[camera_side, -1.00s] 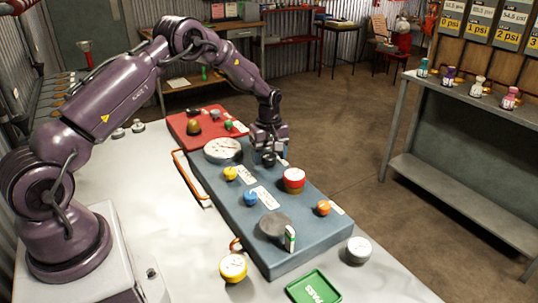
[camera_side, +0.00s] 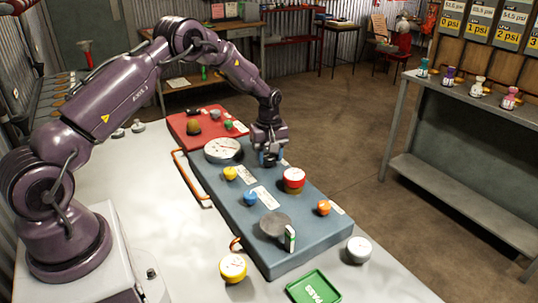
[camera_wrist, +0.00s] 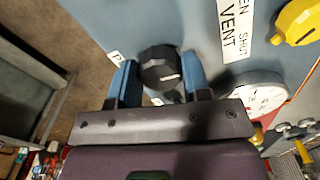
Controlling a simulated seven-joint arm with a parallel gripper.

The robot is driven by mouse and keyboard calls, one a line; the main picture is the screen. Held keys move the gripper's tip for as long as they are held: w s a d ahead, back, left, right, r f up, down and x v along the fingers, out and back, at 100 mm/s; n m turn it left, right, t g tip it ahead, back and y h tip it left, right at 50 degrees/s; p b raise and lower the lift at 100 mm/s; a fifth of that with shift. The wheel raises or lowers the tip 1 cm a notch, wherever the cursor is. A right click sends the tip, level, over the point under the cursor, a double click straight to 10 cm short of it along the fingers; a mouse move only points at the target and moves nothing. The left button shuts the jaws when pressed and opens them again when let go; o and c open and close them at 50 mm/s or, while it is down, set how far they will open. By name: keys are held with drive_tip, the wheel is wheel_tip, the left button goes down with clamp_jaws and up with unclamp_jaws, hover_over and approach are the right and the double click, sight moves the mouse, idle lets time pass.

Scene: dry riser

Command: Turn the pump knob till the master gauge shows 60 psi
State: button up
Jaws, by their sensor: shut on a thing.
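The black pump knob (camera_wrist: 160,68) with a white pointer mark sits on the blue panel in the wrist view, beside a label (camera_wrist: 115,57) of which only a "P" shows. My gripper (camera_wrist: 160,80) is shut on this knob, with one blue finger on each side.
The blue panel (camera_side: 220,190) also carries yellow (camera_side: 230,173), blue (camera_side: 250,198) and orange (camera_side: 323,207) knobs and a red-rimmed gauge (camera_side: 294,176). A red panel (camera_side: 180,122) adjoins its far end. A green tray (camera_side: 314,288) lies in front.

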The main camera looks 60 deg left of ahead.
drive_tip(key=m, duration=1.2)
drive_tip(key=shift+s, duration=0.1)
drive_tip(key=m, duration=0.5)
drive_tip(key=shift+a+r+m, duration=0.1)
drive_tip(key=shift+m, duration=0.3)
drive_tip(key=m, duration=0.5)
drive_tip(key=shift+m, duration=0.3)
drive_tip(key=o, duration=0.9)
drive_tip(key=shift+o, duration=0.2)
